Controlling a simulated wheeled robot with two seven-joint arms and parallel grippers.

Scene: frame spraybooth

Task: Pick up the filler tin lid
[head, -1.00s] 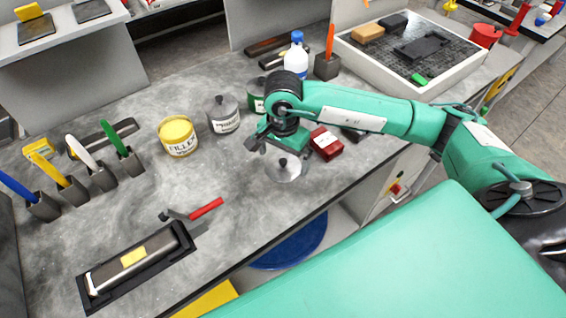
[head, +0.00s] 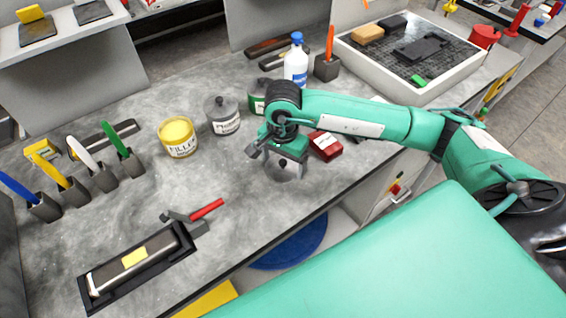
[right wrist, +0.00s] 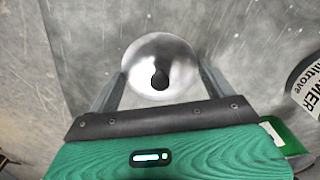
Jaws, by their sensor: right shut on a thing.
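The filler tin lid (head: 283,173) is a round silver disc with a small black knob, lying on the grey bench below my right gripper (head: 284,166). In the right wrist view the lid (right wrist: 160,52) sits between the two fingers (right wrist: 161,76), one against each side of its rim, with the knob between them. The right gripper is shut on the lid. In the head view the gripper partly hides the lid. The filler tin (head: 178,138), yellow with a white label, stands open to the left. My left gripper is out of view.
A grey lidded tin (head: 222,115) and a dark green tin (head: 257,95) stand behind the gripper. A red box (head: 325,146) lies close on its right. A red-handled tool (head: 195,216) and a black tray (head: 137,266) are at front left. Bench between them is clear.

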